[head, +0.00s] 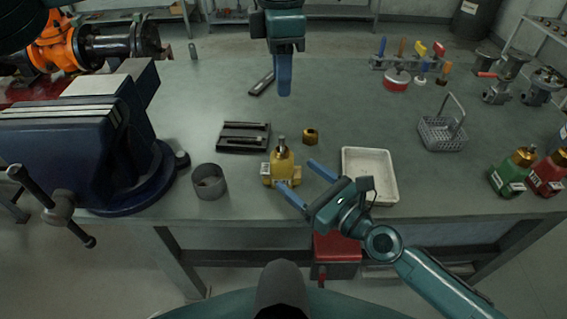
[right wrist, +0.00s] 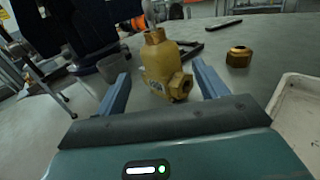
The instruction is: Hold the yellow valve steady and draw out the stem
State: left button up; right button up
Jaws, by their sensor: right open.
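The yellow valve (head: 281,170) stands upright on the workbench, with the grey stem (head: 281,142) sticking out of its top. In the right wrist view the valve (right wrist: 160,65) stands between and ahead of my finger tips, with the stem (right wrist: 149,14) at the top edge. My right gripper (head: 306,180) is open, low at the valve's right front, its fingers pointing toward it; I see no clear contact. My left gripper (head: 284,90) hangs fingers-down over the far bench, well behind the valve. Its fingers overlap in this view, so its opening is hidden.
A black tray (head: 243,138), grey cup (head: 209,183) and blue vise (head: 90,150) are to the left. A white tray (head: 391,168) and wire basket (head: 441,138) are to the right. The rear middle bench is mostly clear.

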aim_at(282, 164)
jog(key=x, duration=0.6)
jog(key=shift+w+a, duration=0.2)
jog(key=shift+c, duration=0.2)
jog(key=c, duration=0.9)
pick_arm(q)
jog(key=shift+f, duration=0.1)
jog(key=shift+c, duration=0.6)
notch_tip(282, 164, down, 6)
jog(key=shift+f+m, duration=0.1)
jog(key=shift+m, duration=0.9)
jog(key=shift+c, duration=0.3)
jog(key=shift+f, duration=3.25)
grip_shut()
